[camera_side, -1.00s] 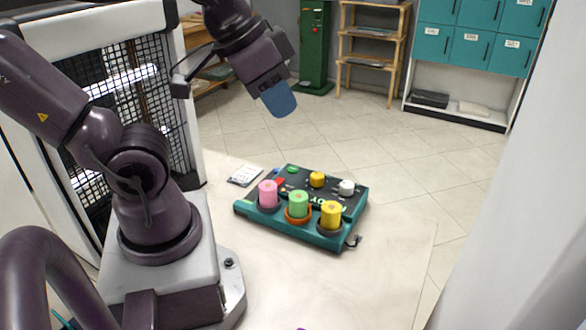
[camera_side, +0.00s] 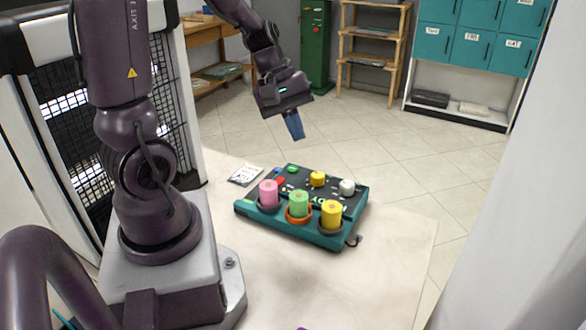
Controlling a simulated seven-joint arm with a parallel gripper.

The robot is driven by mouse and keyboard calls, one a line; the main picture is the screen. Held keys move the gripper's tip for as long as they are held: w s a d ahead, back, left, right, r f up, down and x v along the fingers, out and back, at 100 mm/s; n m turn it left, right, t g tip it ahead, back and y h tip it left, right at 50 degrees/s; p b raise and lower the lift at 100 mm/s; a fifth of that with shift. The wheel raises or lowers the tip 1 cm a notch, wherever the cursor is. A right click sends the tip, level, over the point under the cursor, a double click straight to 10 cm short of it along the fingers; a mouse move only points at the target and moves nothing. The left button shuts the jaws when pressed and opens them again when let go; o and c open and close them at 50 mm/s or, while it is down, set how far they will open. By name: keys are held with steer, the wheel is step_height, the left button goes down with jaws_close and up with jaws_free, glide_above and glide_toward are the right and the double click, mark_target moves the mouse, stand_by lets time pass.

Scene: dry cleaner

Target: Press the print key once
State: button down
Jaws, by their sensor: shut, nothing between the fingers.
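A teal control box (camera_side: 285,228) with a dark top lies on the pale table. Three tall round keys stand along its front: a pink one (camera_side: 268,192), a green one (camera_side: 299,204) with an orange ring at its base, and a yellow one (camera_side: 331,214). Behind them are a short yellow knob (camera_side: 317,178), a white knob (camera_side: 347,187) and small green, blue and red parts. I cannot read which key is print. My gripper (camera_side: 295,132), with blue fingers, is shut and empty. It hangs above and behind the box, touching nothing.
A small printed card (camera_side: 245,175) lies left of the box. A short dark cable end (camera_side: 354,241) sticks out at its front right corner. A black mesh-fronted cabinet stands left, behind my arm.

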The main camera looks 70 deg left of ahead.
steer(key=w+a+f+n+t, duration=0.2)
steer(key=a+f+n, duration=0.25)
steer(key=n, duration=0.35)
steer(key=n+t+y, duration=0.3)
steer(key=n+t, duration=0.1)
steer(key=n, duration=1.6)
glide_above(292, 167)
step_height(292, 167, down, 4)
steer(key=shift+r, duration=0.2)
steer(key=shift+f, duration=4.4)
steer(key=shift+f, duration=0.1)
steer(key=shift+f, duration=0.3)
